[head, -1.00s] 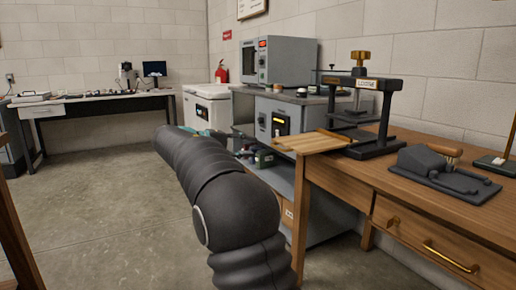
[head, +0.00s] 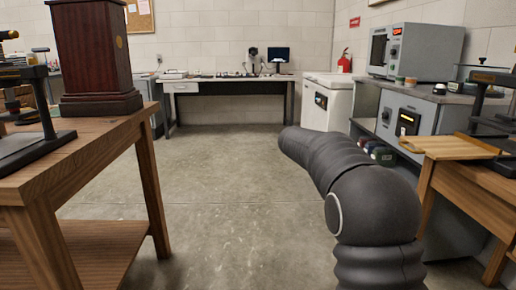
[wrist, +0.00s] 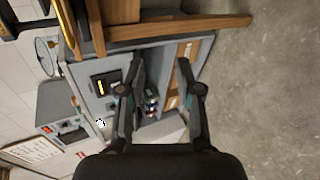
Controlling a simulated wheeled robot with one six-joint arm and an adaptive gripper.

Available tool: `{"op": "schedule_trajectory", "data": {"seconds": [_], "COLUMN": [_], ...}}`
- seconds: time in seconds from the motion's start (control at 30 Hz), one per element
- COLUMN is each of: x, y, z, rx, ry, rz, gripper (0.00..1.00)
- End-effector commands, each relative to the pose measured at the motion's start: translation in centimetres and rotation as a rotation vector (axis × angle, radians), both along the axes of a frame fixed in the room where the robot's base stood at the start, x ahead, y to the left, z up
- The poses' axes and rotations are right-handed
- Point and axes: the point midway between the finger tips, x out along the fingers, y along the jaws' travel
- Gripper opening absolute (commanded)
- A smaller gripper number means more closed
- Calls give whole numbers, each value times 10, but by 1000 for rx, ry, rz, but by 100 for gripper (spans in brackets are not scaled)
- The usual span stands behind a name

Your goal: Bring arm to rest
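My arm (head: 350,185) reaches forward on the right side of the head view, between the open floor and the bench on the right. My gripper is hidden behind the arm links there. In the wrist view my gripper (wrist: 161,68) shows two dark fingers spread apart with nothing between them. Beyond the fingers, the wrist view shows the grey cabinet front (wrist: 95,75) and small dark items on a shelf, tilted on their side.
A wooden table (head: 90,150) with a dark wooden case (head: 92,50) stands at left. At right are a wooden workbench (head: 480,190), a wooden board (head: 445,147) and a grey oven-like unit (head: 420,50). A desk (head: 225,83) stands at the far wall. The middle floor is clear.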

Motion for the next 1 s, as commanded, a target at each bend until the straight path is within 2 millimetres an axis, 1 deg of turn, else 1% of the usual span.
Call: {"op": "schedule_trajectory", "data": {"seconds": [0.03, 0.1, 0.17, 0.2, 0.27, 0.33, 0.5, 0.7, 0.9, 1.0], "x": [-10, -25, -41, -54, -73, -98, -160, -230, -293, -321], "y": [6, 15, 24, 30, 39, 51, 79, 108, 130, 138], "z": [-15, -35, -47, -55, -64, -72, -81, -85, -84, -83], "rx": [61, 152, 230, 282, 360, 449, 652, 846, 998, 1058], "ry": [20, 39, 49, 52, 51, 44, -1, -81, -176, -224], "rz": [17, 38, 51, 57, 63, 67, 63, 42, 16, 3], "gripper": [35, 35, 35, 35, 35, 35, 35, 35, 35, 35]}}
